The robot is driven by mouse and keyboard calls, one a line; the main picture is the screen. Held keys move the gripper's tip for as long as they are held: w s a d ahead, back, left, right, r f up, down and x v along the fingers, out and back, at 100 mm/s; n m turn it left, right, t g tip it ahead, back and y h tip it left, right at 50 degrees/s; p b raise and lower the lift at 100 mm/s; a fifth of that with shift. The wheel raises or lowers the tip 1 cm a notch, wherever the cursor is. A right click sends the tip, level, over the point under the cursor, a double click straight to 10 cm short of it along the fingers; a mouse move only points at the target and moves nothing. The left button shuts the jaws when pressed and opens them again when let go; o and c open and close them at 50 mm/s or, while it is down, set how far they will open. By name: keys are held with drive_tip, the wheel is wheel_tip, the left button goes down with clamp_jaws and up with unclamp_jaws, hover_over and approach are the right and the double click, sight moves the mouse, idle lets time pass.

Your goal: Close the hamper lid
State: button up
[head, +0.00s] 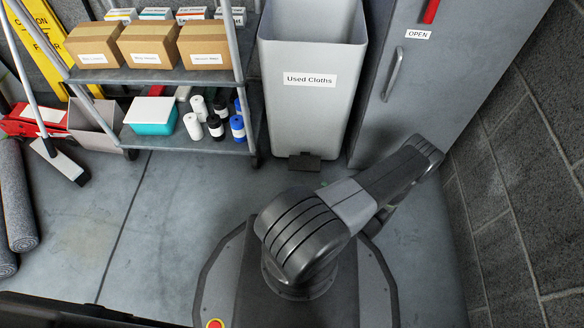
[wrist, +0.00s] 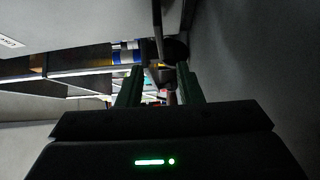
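The hamper (head: 312,110) is a tall light grey bin labelled "Used Cloths". It stands upright between the shelf rack and the grey cabinet. Its top is open at the picture's upper edge, and I see into it. No lid shows in the head view; it may be above the picture. A dark foot pedal (head: 304,162) sticks out at the hamper's base. My gripper (wrist: 159,88) shows in the wrist view with its two fingers apart and nothing clear between them. In the head view, my arm hides it, low to the right of the hamper.
A shelf rack (head: 160,76) with cardboard boxes, a teal box (head: 150,116) and rolls stands left of the hamper. The grey cabinet (head: 425,70) with a handle stands right, beside a block wall (head: 510,190). Floor before the rack is clear.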

sight(304, 167)
drive_tip(key=b+x, duration=0.2)
drive_tip(key=x, duration=1.1)
drive_tip(key=shift+w+a, duration=0.15)
clamp_jaws()
